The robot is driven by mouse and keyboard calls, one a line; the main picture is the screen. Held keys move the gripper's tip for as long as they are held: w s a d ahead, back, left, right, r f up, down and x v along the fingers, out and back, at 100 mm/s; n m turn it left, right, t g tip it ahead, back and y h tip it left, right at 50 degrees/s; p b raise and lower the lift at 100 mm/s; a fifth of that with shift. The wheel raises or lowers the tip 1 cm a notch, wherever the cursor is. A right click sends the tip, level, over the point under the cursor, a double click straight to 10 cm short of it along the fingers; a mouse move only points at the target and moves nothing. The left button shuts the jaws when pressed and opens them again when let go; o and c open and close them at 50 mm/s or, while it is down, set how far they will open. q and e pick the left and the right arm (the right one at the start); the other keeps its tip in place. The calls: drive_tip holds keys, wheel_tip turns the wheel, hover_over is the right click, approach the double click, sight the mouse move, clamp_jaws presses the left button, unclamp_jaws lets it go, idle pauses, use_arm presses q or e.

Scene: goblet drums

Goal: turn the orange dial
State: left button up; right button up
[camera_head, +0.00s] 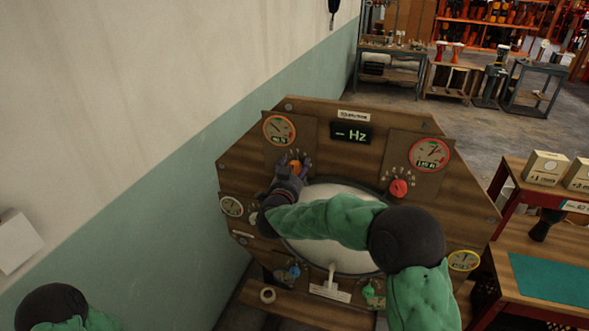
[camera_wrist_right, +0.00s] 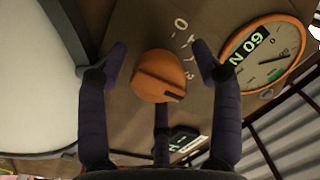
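The orange dial (camera_head: 295,167) is on the upper left of a wooden drum panel (camera_head: 455,200), below an orange-rimmed gauge (camera_head: 279,130). My right gripper (camera_head: 291,172) reaches it from below, with the arm crossing the drum. In the right wrist view the orange dial (camera_wrist_right: 157,78) has a dark pointer mark and sits between the spread fingers of my right gripper (camera_wrist_right: 161,55). Gaps show between the dial and the two side fingers; a third finger is below it, and whether that touches is unclear. My left gripper is out of view.
A red knob (camera_head: 398,188) and red-rimmed gauge (camera_head: 429,154) are on the panel's right. Blue (camera_head: 294,271) and green (camera_head: 368,291) knobs sit low. The white drumhead (camera_head: 340,194) is central. A wall (camera_head: 130,210) stands left, and a red-framed bench (camera_head: 515,205) right.

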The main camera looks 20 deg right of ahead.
drive_tip(key=c, duration=0.9)
drive_tip(key=m+b, duration=0.3)
drive_tip(key=b, duration=0.1)
drive_tip(key=shift+d+m, duration=0.1)
drive_tip(key=shift+m, duration=0.3)
drive_tip(key=shift+r+m+b, duration=0.1)
drive_tip(key=shift+m+b, duration=1.1)
drive_tip(key=shift+b, duration=0.2)
drive_tip(key=o, duration=1.2)
drive_tip(key=shift+d, duration=0.1)
